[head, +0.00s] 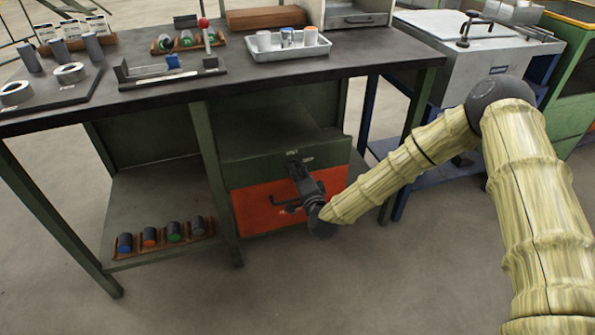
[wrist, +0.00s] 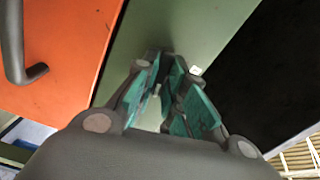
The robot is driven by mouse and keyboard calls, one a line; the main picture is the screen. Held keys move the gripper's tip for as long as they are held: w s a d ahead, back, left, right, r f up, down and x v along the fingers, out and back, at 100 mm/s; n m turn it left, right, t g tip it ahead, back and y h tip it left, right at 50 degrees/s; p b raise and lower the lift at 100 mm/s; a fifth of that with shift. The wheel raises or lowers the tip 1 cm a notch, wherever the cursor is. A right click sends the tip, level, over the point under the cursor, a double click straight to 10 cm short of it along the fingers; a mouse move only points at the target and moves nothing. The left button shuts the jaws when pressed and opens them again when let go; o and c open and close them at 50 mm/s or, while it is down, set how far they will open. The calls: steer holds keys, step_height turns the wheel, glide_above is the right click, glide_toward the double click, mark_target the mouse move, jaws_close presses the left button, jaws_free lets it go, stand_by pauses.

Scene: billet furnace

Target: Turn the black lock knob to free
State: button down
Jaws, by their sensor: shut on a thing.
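The black lock knob (head: 292,153) is on the green drawer front (head: 260,150) under the workbench, and most of it is hidden by my gripper. My gripper (head: 296,166) reaches the green front from the lower right. In the wrist view my gripper (wrist: 167,72) has its teal-padded fingers drawn together at the green panel (wrist: 190,30), shut on the dark knob at their tips. How far the knob is turned cannot be told.
An orange drawer (head: 255,215) with a black bar handle (head: 287,205) is directly below; the handle also shows in the wrist view (wrist: 30,72). The benchtop (head: 225,85) overhangs above. A lower shelf (head: 150,190) holds a rack of several cylinders (head: 172,235). The floor in front is clear.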

steer(key=shift+f+m, duration=0.1)
steer(key=shift+m, duration=1.1)
steer(key=c, duration=1.5)
jaws_free()
steer(key=v, duration=1.2)
